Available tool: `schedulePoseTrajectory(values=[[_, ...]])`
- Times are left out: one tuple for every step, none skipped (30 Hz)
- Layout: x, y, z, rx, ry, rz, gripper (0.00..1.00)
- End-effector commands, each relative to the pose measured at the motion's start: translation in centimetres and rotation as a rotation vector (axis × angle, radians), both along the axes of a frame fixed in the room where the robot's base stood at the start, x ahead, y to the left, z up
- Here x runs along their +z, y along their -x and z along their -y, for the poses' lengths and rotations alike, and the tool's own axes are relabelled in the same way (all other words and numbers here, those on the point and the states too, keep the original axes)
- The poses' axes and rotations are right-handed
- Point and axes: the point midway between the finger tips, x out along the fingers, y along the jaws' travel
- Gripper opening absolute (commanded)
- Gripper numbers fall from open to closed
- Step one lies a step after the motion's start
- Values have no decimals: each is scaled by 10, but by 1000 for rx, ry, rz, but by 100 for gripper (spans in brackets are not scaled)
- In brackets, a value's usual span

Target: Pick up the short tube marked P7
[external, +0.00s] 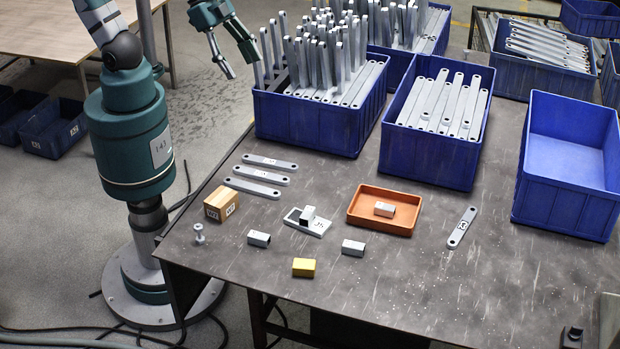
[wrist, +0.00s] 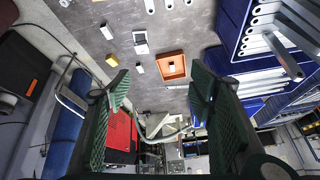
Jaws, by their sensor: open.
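Several short grey tubes lie on the dark table. One tube (external: 259,239) lies left of centre, and another tube (external: 353,248) lies in front of the orange tray. A third tube (external: 384,210) sits inside the orange tray (external: 359,222); this tray also shows in the wrist view (wrist: 182,75). One more tube (external: 308,214) rests on a pale marked plate (external: 318,228). I cannot read P7 on any of them. My gripper (external: 237,58) is open and empty, high above the table's left side. Its two fingers stand wide apart in the wrist view (wrist: 163,85).
A wooden block (external: 218,205), a yellow block (external: 304,267) and a bolt-like piece (external: 199,234) stand near the tubes. Flat bars (external: 254,187) lie behind. Blue bins of metal parts (external: 310,122) line the back; an empty blue bin (external: 560,206) stands right. The front right table is mostly clear.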

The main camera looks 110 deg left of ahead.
Motion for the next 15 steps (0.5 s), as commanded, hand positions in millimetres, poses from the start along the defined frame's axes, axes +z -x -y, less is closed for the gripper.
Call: schedulePoseTrajectory(values=[[-5,-6,4,-26,-10,-9,54],[-7,-9,7,-39,-17,-15,54],[-9,-13,9,-60,-25,-24,54],[-12,-15,12,-75,-31,-31,54],[-14,-18,14,-90,-37,-36,54],[-17,-21,17,-110,-46,-44,54],[-19,-24,20,-126,-52,-50,54],[-22,-27,22,-142,-58,-57,54],[-25,-30,25,-161,-66,-65,54],[-27,-33,27,-177,-73,-70,54],[-30,-36,30,-191,-78,-76,54],[-34,-39,33,-212,-86,-85,54],[-36,-41,36,-229,-92,-90,54],[-39,-44,38,-243,-97,-96,54],[-43,-48,42,-264,-106,-103,54]])
